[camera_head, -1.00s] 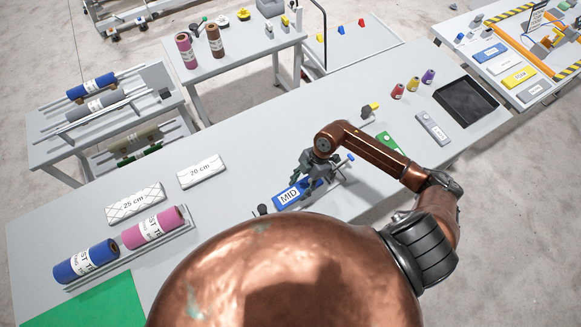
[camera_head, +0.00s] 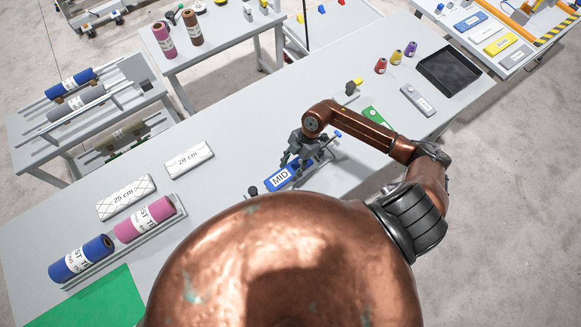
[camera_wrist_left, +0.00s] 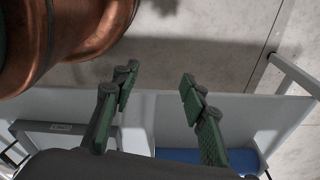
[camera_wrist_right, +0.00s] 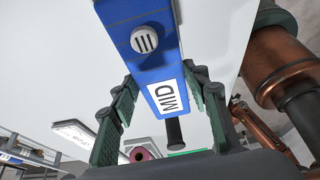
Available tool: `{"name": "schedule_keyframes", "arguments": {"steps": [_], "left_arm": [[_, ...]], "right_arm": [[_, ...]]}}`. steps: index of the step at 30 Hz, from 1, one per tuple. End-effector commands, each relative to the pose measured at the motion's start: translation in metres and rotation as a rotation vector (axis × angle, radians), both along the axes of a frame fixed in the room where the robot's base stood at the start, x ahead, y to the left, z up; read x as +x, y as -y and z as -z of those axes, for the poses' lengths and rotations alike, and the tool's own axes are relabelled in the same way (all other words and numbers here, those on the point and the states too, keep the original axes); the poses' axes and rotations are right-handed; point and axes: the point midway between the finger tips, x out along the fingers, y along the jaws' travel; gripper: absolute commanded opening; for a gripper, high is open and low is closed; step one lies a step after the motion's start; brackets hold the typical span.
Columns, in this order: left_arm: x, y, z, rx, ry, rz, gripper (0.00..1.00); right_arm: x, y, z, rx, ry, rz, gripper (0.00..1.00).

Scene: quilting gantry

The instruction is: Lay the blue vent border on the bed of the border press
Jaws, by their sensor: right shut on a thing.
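The blue vent border (camera_head: 289,176), marked MID, is in my right gripper (camera_head: 294,160) over the long grey table. In the right wrist view the border (camera_wrist_right: 150,70) runs away between the two fingers (camera_wrist_right: 168,108), with a round slotted vent on its face. The right gripper is shut on it. A dark knob (camera_head: 253,190) and a blue-tipped handle (camera_head: 337,134) show beside it; I cannot tell whether they belong to the border press, and its bed is not clearly seen. My left gripper (camera_wrist_left: 160,105) is open and empty in its wrist view; the head view does not show it.
White 25 cm (camera_head: 126,197) and 20 cm (camera_head: 189,160) blocks, a blue roll (camera_head: 80,259) and a pink roll (camera_head: 144,219) lie on the left. A green plate (camera_head: 374,117), a grey plate (camera_head: 418,99), thread cones and a black tray (camera_head: 455,71) lie on the right.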

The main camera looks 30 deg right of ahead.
Motion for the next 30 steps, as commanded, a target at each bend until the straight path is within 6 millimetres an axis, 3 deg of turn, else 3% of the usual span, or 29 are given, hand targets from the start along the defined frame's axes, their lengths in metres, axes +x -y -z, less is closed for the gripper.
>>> {"name": "schedule_keyframes", "arguments": {"steps": [6, 12, 30], "left_arm": [[-0.026, -0.001, 0.011, 0.001, -0.032, -0.007, 0.40], [-0.037, -0.002, 0.019, 0.002, -0.047, -0.009, 0.40], [-0.020, 0.000, 0.030, 0.001, -0.026, -0.006, 0.40]], "right_arm": [[0.002, 0.002, 0.016, 0.000, 0.000, 0.000, 0.18], [0.003, 0.004, 0.029, 0.000, 0.001, 0.001, 0.18], [0.012, 0.029, 0.050, -0.001, 0.001, 0.000, 0.18]]}}
